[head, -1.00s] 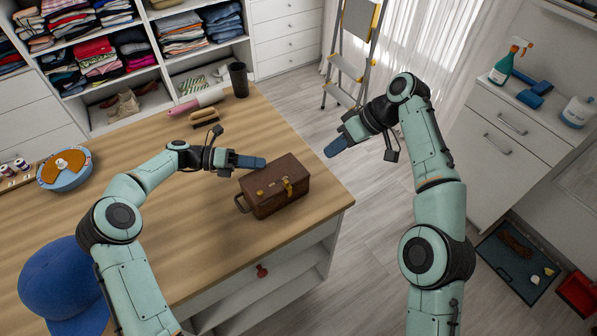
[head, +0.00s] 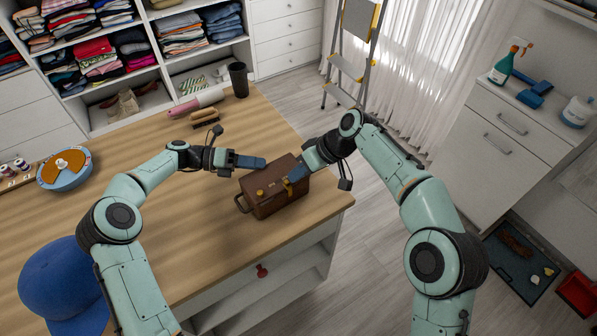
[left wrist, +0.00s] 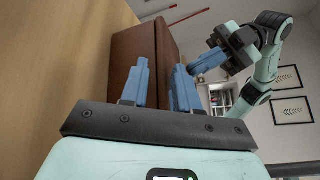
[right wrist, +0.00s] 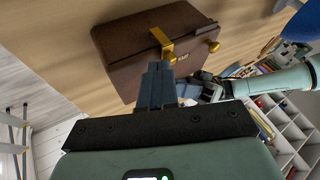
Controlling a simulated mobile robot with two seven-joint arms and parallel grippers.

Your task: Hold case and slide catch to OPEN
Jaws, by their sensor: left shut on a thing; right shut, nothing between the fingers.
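The brown case (head: 275,203) stands on the wooden table near its right corner, with its handle on the left. It also shows in the right wrist view (right wrist: 125,45), with a gold catch (right wrist: 164,47) over its edge and a gold knob (right wrist: 214,47) beside it. My left gripper (head: 262,162) is at the case's far side; in the left wrist view its fingers (left wrist: 158,85) are either side of the case body (left wrist: 135,47). My right gripper (head: 296,174) is shut and empty, its fingertips (right wrist: 157,68) at or against the catch; exact contact is unclear.
A blue cap (head: 62,280), a round blue and orange box (head: 64,168), a brush (head: 204,117), a pink roller (head: 195,102) and a dark cup (head: 238,80) are on the table. The table front around the case is clear. A stepladder (head: 347,60) stands behind.

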